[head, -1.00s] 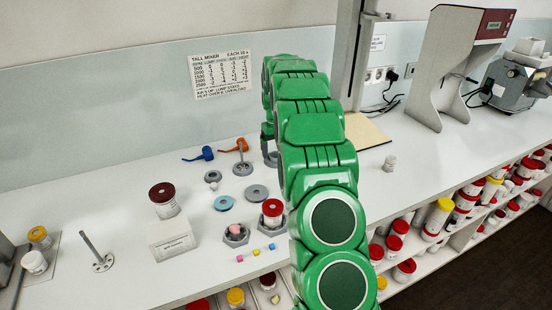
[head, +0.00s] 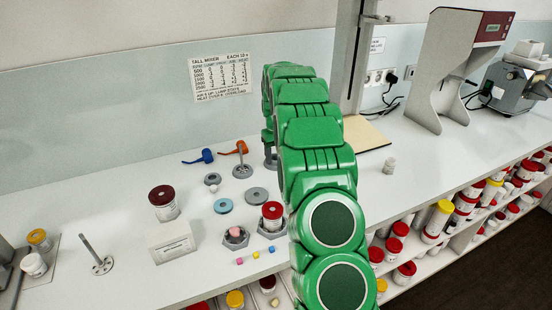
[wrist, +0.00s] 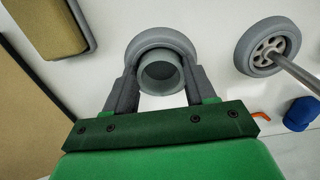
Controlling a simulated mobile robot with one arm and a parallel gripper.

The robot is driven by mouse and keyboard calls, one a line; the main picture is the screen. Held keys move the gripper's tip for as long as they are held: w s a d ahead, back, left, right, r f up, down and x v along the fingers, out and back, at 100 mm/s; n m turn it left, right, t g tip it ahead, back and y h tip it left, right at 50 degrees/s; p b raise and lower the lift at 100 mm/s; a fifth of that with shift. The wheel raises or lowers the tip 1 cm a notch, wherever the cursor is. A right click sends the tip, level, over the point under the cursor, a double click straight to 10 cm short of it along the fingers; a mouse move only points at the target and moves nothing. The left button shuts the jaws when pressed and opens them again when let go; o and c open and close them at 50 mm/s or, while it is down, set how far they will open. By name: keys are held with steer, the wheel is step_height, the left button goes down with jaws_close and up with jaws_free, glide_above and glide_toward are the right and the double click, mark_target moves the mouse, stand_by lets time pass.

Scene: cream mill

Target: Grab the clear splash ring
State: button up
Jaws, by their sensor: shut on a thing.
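My gripper (wrist: 160,72) is at the bottom of the wrist view, with one dark finger on each side of a grey, hollow round piece, the splash ring (wrist: 161,37). The fingers are shut on its narrower, tube-like part, and its wider rim shows beyond them. It looks grey and smoky rather than fully clear. In the head view the splash ring (head: 271,160) is a small grey shape low behind my green arm, mostly hidden. I cannot tell whether it touches the bench.
A grey wheel-like disc with a rod (wrist: 268,46) stands close by on the right in the wrist view. Blue (head: 200,156) and orange (head: 236,148) tools lie to its left. A tan board (head: 366,137) lies behind. Jars and discs fill the bench's left.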

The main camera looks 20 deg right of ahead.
mark_target(277, 166)
steer(key=shift+r, duration=1.65)
steer(key=shift+s+a+r, duration=0.2)
steer(key=shift+s+r, duration=0.5)
steer(key=shift+r, duration=0.1)
steer(key=s+a+r, duration=0.3)
steer(key=s+r, duration=0.5)
steer(key=s, duration=0.4)
steer(key=shift+a, duration=0.2)
